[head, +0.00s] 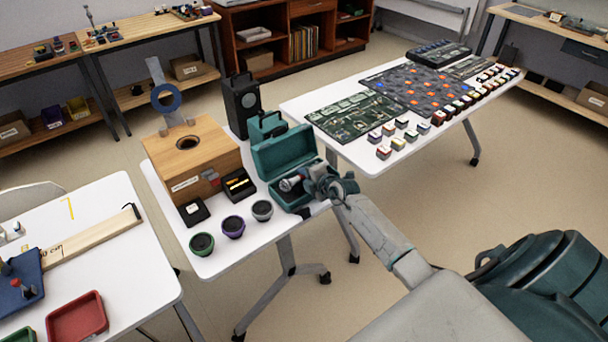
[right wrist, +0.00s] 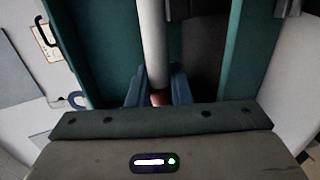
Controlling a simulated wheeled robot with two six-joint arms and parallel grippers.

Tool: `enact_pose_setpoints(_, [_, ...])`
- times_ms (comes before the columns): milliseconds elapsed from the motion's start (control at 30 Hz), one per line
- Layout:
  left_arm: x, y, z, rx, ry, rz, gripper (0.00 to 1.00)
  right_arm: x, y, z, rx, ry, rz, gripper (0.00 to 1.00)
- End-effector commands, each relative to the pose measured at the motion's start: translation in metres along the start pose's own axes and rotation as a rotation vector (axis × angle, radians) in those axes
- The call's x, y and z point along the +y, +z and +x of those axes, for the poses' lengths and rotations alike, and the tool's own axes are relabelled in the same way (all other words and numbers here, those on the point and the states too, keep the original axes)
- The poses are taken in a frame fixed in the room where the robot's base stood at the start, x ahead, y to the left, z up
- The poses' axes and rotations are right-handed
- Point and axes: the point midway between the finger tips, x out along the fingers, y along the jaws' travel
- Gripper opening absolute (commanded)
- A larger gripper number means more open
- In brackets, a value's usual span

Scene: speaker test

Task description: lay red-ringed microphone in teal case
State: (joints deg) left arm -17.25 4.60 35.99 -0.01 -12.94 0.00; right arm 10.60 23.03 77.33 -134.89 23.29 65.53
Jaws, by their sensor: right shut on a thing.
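The teal case (head: 288,152) stands open on the middle white table, its lid raised at the back. A microphone (head: 291,183) with a pale head is at the case's opening. My right gripper (head: 316,186) is at the case's right front side, shut on the microphone. In the right wrist view, the pale microphone shaft (right wrist: 152,45) runs away between teal case walls (right wrist: 108,45). Its red ring (right wrist: 159,98) shows between the blue fingers of my gripper (right wrist: 158,90). I cannot tell whether the microphone touches the case floor. My left gripper is not in view.
Left of the case are a wooden box (head: 190,155) with a hole, a small black-and-yellow box (head: 238,186) and green (head: 201,245), purple (head: 232,227) and grey (head: 262,210) cups. A black speaker (head: 241,100) stands behind. The right table holds circuit boards (head: 355,119) and small blocks.

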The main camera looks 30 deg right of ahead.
Motion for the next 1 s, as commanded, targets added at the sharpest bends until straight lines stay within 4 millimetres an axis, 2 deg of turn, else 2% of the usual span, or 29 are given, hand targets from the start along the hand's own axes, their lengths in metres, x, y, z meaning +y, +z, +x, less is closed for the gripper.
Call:
enact_pose_setpoints(933, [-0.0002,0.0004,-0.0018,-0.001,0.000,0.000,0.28,-0.0030,-0.0001,0.0013,0.000,0.001,0.000,0.00])
enact_pose_setpoints(967, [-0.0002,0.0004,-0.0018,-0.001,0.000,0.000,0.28,-0.0029,-0.0001,0.0013,0.000,0.001,0.000,0.24])
enact_pose_setpoints(1000, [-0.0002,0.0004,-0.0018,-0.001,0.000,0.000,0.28,-0.0029,-0.0001,0.0013,0.000,0.001,0.000,0.32])
